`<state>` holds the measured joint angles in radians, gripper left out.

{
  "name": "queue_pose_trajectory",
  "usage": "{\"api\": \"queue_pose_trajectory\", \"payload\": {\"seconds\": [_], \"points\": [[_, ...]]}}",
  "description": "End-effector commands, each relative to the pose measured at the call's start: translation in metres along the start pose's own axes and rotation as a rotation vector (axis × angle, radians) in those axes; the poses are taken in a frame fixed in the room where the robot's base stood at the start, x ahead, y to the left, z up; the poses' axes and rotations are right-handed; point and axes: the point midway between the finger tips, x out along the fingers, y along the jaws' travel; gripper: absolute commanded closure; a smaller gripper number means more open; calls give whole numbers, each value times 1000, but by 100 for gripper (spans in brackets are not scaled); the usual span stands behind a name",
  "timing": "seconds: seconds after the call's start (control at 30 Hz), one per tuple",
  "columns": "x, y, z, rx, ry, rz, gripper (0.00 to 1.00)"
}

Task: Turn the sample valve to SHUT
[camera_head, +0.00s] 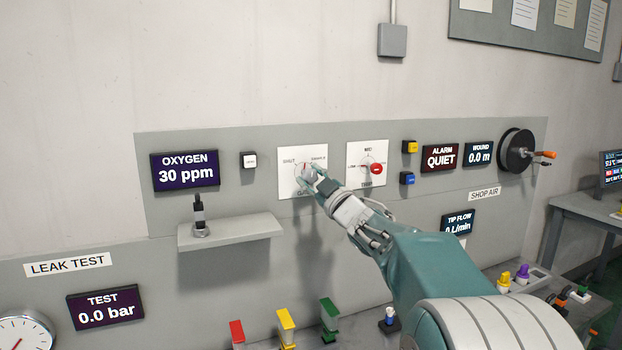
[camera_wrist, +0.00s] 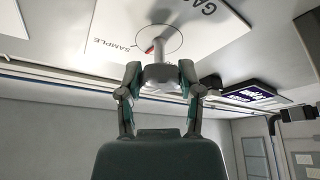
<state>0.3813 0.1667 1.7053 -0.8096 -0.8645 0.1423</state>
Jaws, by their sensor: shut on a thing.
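The sample valve is a knob on a white plate (camera_head: 290,158) on the grey wall panel. In the head view the plate reads SHUT at upper left and SAMPLE at upper right; the lower label is partly covered by my gripper. My gripper (camera_head: 309,174) is at the plate, its fingers closed around the knob. A small red mark (camera_wrist: 149,49) on the knob side points toward the SAMPLE side. The exact pointer angle is hard to read.
Right of the plate is another white plate with a red knob (camera_head: 376,169). A grey shelf (camera_head: 245,230) with a dark fitting (camera_head: 199,214) juts out at lower left. The OXYGEN display (camera_head: 185,171) reads 30 ppm. Coloured handles (camera_head: 285,319) stand below.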

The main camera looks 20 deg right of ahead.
Motion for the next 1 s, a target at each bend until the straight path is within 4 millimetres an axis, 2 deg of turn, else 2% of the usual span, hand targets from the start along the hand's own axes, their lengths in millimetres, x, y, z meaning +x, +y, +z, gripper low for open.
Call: {"api": "queue_pose_trajectory", "payload": {"seconds": [0.6,1.0], "points": [[1,-1,-1,-537,3,-224,100],[0,-2,0,-790,2,-331,100]]}}
